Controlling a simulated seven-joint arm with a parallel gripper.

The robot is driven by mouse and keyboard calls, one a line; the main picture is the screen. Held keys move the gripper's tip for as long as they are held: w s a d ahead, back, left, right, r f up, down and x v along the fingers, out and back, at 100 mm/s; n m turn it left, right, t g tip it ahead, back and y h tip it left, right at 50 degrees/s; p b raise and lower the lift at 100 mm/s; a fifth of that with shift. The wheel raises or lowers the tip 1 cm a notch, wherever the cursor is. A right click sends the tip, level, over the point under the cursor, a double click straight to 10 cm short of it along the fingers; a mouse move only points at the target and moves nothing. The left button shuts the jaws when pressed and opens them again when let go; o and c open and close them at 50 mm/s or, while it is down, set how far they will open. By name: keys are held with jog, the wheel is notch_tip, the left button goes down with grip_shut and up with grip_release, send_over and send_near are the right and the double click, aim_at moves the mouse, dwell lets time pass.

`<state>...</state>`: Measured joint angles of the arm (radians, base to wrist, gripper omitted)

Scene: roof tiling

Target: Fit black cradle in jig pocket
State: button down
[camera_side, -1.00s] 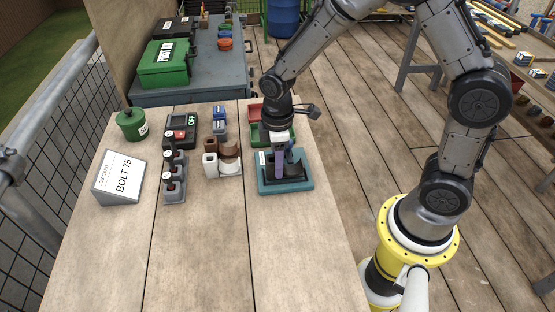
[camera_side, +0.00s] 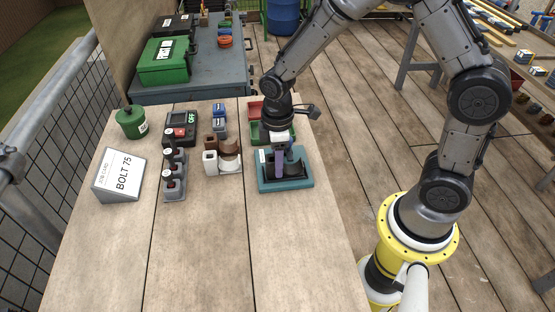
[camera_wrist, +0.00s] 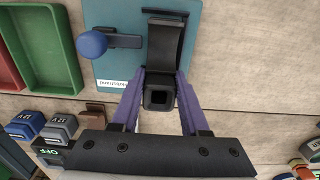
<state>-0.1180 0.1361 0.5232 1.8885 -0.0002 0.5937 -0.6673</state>
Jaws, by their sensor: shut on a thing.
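The black cradle (camera_wrist: 165,48) is a dark curved piece with a square socket at its near end. My gripper (camera_wrist: 160,92) has purple fingers shut on that socketed end, one on each side. In the side view the cradle (camera_side: 294,171) is low at the teal jig (camera_side: 302,184), with my gripper (camera_side: 279,172) pointing down over it. In the wrist view the cradle overlaps the jig plate (camera_wrist: 108,68). The pocket is hidden beneath the cradle, so I cannot tell whether it is seated.
A blue knob (camera_wrist: 92,44) on a dark lever stands beside the cradle. Red and green trays (camera_wrist: 50,50) lie close to the jig. Brown and white blocks (camera_side: 222,155), a grey holder (camera_side: 174,180) and a job card stand (camera_side: 120,175) are left. The bench front is clear.

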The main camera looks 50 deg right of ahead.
jog(key=shift+c, duration=1.6)
grip_release()
jog(key=shift+r, duration=3.55)
jog(key=s+d+r+m+t, duration=0.1)
jog(key=s+d+r+t, duration=0.1)
jog(key=s+r, duration=0.35)
jog(key=s+d+r+m+t, duration=0.1)
jog(key=s+r+m+t, duration=0.1)
jog(key=r, duration=0.7)
jog(key=s+d+f+m+t, duration=0.1)
jog(key=s+m, duration=0.5)
jog(key=s, duration=0.4)
jog(key=shift+s+t, duration=0.3)
